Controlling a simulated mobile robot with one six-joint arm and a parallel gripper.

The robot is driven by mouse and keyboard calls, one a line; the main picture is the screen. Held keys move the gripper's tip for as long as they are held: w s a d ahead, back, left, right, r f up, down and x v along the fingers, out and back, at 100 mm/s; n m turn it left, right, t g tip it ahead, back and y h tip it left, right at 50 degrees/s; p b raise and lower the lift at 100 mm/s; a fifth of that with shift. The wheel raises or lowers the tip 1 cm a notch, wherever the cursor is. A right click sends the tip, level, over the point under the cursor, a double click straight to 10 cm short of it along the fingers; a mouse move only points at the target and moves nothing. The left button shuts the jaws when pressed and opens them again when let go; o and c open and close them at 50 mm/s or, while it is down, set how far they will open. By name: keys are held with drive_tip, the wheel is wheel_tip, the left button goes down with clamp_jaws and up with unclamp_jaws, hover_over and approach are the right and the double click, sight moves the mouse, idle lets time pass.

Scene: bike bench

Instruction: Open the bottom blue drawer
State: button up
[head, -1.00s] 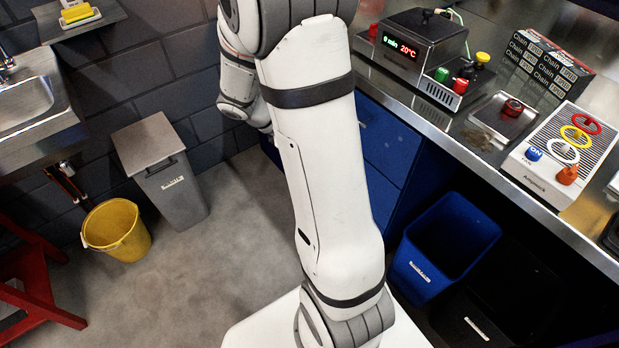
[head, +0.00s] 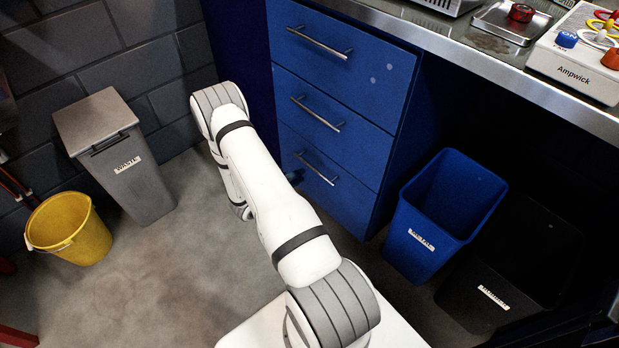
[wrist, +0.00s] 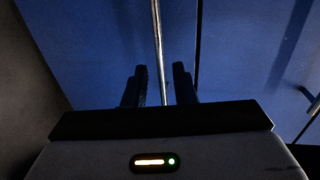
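The bottom blue drawer (head: 335,197) is the lowest of three in the blue cabinet and looks closed, its front flush with those above. Its metal bar handle (head: 317,168) is partly in view beside my arm. In the wrist view, a bar handle (wrist: 157,45) on a blue front, apparently this drawer's, runs upright in the picture between my two fingers. My gripper (wrist: 161,85) is open, with a gap on each side of the bar. How deep the bar sits between the fingers is unclear. In the head view my arm mostly hides the gripper.
Above are the middle drawer handle (head: 316,113) and top drawer handle (head: 318,42). A blue bin (head: 420,240) and a black bin (head: 490,290) stand right of the cabinet. A grey waste bin (head: 125,160) and yellow bucket (head: 70,228) stand left. Floor between is clear.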

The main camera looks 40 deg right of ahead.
sight(314, 168)
drive_tip(key=b+x, duration=0.2)
drive_tip(key=x, duration=0.5)
drive_tip(key=shift+d+f, duration=0.1)
drive_tip(key=shift+d, duration=0.2)
drive_tip(key=shift+c, duration=0.5)
clamp_jaws()
